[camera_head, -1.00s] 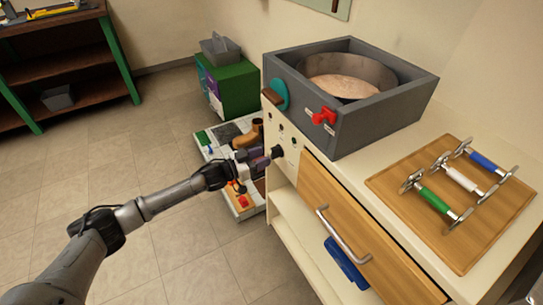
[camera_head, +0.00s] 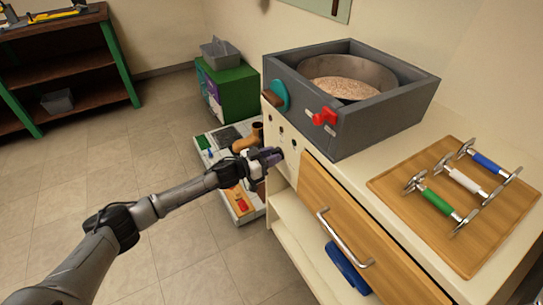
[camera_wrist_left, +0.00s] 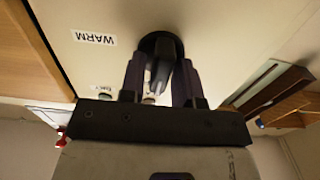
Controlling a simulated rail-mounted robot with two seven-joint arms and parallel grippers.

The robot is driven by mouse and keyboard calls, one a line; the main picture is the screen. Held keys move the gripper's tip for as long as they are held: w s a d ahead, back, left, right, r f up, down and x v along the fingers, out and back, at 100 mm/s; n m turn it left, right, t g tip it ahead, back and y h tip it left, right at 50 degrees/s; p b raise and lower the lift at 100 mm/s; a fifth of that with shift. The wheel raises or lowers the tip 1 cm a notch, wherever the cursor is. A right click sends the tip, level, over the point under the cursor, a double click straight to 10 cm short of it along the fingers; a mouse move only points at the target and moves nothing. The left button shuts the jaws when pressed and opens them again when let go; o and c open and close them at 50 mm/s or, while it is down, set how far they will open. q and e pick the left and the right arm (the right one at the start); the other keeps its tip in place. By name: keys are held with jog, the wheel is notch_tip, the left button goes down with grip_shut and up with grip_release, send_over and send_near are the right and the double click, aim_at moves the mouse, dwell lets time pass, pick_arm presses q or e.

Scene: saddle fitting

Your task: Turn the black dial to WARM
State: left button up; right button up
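The black dial (camera_wrist_left: 161,48) is on the cream front panel of the cabinet, seen in the left wrist view. Its grip lies between the two fingers of my left gripper (camera_wrist_left: 161,72). The fingers are apart, with a gap visible beside the dial; I cannot tell whether either one touches it. The WARM label (camera_wrist_left: 95,39) is upside down, left of the dial in that view. In the head view my left gripper (camera_head: 272,156) is at the panel (camera_head: 287,139) and hides the dial. My right gripper is not in view.
A grey box with a round pan (camera_head: 346,76) and red knob (camera_head: 324,117) sits above the panel. Right of the panel is a wooden drawer with a metal handle (camera_head: 343,237). A low tray of items (camera_head: 242,205) stands on the floor beside the cabinet. Open floor lies left.

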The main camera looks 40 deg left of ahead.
pick_arm(q)
grip_shut()
jog(key=shift+d+r+m+p, duration=0.1)
jog(key=shift+r+m+p, duration=0.05)
jog(key=shift+m+p, duration=1.35)
jog(key=shift+m, duration=0.3)
jog(key=m+p, duration=0.1)
jog(key=m, duration=0.3)
jog(key=shift+p, duration=0.4)
jog(key=m, duration=0.5)
jog(key=shift+s+d+f, duration=0.1)
jog(key=shift+d+f, duration=0.05)
jog(key=shift+f, duration=0.15)
jog(key=m, duration=0.3)
jog(key=shift+f+m, duration=0.1)
jog(key=shift+m, duration=1.1)
